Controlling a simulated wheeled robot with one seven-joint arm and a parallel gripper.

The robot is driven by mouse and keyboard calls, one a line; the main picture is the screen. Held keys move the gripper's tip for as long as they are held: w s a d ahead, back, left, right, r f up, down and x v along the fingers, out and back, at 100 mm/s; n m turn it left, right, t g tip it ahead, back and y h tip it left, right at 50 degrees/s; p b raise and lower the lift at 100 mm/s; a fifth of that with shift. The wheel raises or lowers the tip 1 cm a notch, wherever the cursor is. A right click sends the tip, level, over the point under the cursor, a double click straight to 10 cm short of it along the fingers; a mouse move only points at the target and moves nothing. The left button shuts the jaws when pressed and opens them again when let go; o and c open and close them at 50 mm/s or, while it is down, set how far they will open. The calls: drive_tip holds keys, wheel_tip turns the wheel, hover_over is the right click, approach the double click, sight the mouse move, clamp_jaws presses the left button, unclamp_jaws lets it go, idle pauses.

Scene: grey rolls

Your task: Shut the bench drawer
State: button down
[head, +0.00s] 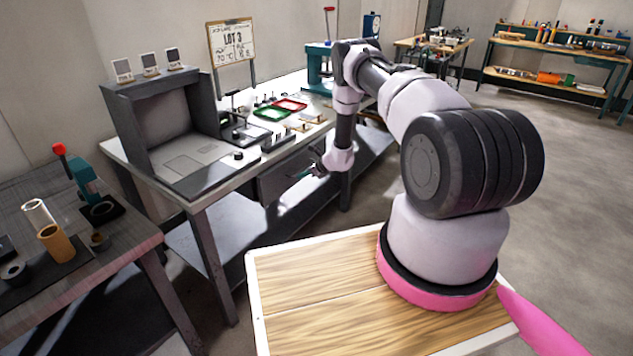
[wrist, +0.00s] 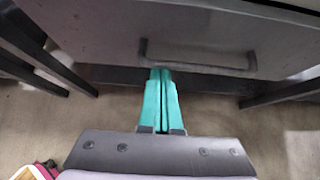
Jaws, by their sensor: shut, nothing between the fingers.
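The bench drawer (head: 278,184) is a grey box under the top of the middle workbench (head: 228,183). In the wrist view its flat grey front (wrist: 100,35) spans the upper part, with a bar handle (wrist: 198,67) right of centre. How far the drawer stands out is hard to tell. My gripper (head: 305,172) is in front of the drawer, low beside its front. In the wrist view the teal fingers of my gripper (wrist: 160,72) are together and empty. Their tips show at the front's lower edge, by the handle's left end; I cannot tell whether they touch.
The bench top carries a grey booth (head: 150,120), red and green trays (head: 289,105) and small fixtures. A lower shelf (head: 225,240) runs beneath. Another table (head: 125,240) stands at the left. Open floor (head: 570,170) lies to the right.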

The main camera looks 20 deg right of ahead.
sight(297, 174)
drive_tip(key=w+a, duration=0.2)
drive_tip(key=shift+w, duration=0.4)
drive_tip(key=shift+w+a+r, duration=0.1)
drive_tip(key=shift+a, duration=0.15)
